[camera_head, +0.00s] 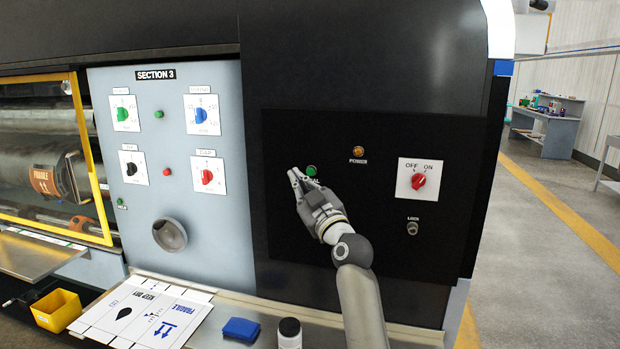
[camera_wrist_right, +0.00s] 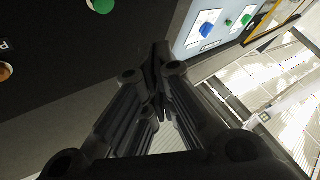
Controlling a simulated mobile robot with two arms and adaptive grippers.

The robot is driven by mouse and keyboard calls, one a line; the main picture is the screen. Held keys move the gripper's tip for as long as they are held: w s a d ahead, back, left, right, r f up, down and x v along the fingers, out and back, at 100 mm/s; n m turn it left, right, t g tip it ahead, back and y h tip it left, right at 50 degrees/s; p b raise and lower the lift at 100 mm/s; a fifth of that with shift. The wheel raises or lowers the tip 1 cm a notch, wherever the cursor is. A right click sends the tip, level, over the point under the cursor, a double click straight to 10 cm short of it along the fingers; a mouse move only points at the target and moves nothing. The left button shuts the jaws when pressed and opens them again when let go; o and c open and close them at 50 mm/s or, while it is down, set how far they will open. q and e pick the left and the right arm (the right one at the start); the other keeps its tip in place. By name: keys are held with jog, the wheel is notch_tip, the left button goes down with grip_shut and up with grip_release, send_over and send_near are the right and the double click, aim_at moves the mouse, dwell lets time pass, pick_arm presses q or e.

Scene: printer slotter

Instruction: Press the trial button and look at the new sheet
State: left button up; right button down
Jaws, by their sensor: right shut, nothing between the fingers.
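The trial button is the green button (camera_head: 311,171) on the black panel (camera_head: 290,215); its label is partly covered by my right gripper. My right gripper (camera_head: 297,177) is shut and empty, with its fingertips just left of and below the button. I cannot tell whether it touches the panel. In the right wrist view the green button (camera_wrist_right: 103,5) is at the top edge, apart from the fingertips (camera_wrist_right: 160,48). A printed sheet (camera_head: 142,312) with "FRAGILE", a black drop and blue arrows lies on the ledge. My left gripper is not in view.
A power lamp (camera_head: 358,152), a red OFF/ON switch (camera_head: 418,181) and a lock (camera_head: 412,227) are on the same panel. The grey Section 3 panel (camera_head: 205,255) has several knobs.

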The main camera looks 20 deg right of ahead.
aim_at(308, 174)
jog(key=w+d+b, duration=0.1)
jog(key=w, duration=0.1)
jog(key=w+d+b, duration=0.2)
jog(key=shift+w+d, duration=0.2)
jog(key=shift+w, duration=0.2)
jog(key=shift+f+b, duration=0.1)
jog(key=shift+b, duration=0.25)
dwell(0.9)
jog(key=shift+w+d+b, duration=0.1)
jog(key=shift+w+b, duration=0.15)
jog(key=shift+b, duration=0.1)
jog(key=shift+w+d, duration=0.1)
